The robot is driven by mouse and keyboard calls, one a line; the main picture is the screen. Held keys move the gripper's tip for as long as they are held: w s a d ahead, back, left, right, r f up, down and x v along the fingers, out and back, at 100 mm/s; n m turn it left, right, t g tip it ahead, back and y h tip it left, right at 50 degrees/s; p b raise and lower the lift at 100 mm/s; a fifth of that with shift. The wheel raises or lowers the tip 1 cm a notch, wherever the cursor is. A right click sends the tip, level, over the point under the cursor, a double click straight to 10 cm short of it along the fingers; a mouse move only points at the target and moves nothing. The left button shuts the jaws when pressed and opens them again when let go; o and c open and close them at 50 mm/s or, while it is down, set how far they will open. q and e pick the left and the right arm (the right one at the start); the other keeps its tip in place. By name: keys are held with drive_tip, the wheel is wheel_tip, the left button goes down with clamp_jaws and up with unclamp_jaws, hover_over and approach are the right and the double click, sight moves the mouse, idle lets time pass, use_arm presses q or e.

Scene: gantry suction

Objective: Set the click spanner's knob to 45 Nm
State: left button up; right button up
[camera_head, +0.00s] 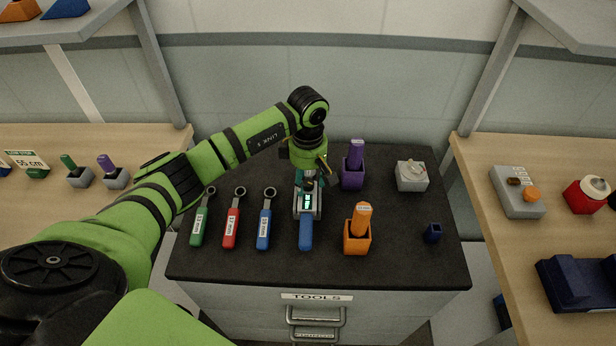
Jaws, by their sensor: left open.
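The click spanner (306,230) lies at the middle of the dark tool cabinet top, its blue handle toward the front edge. Its grey body holds a small lit green display (307,201), too small to read. My left gripper (308,180) points down over the far end of the spanner and is open. The gripper hides that end, so I cannot tell whether the fingers touch the knob, and the knob itself is not clearly visible. My right gripper is not in view.
Green, red and blue ring spanners (232,222) lie left of the click spanner. A purple holder (352,172) and an orange holder (357,236) stand close on its right. A grey device (411,176) and a small dark blue block (432,233) are further right.

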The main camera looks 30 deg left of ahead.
use_arm(q)
clamp_jaws()
drive_tip(key=shift+f+n+b, duration=0.1)
drive_tip(key=shift+n+b, duration=0.95)
drive_tip(key=shift+n, duration=0.95)
drive_tip(key=n+b, duration=0.1)
drive_tip(key=n, duration=0.2)
drive_tip(key=shift+n, duration=0.3)
drive_tip(key=n+b, duration=0.1)
drive_tip(key=n, duration=0.2)
drive_tip(key=shift+n, duration=0.3)
drive_tip(key=n+b, duration=0.1)
drive_tip(key=n, duration=1.1)
drive_tip(key=shift+b, duration=0.35)
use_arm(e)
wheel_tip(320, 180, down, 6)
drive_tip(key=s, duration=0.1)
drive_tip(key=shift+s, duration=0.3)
use_arm(q)
drive_tip(key=shift+n, duration=0.4)
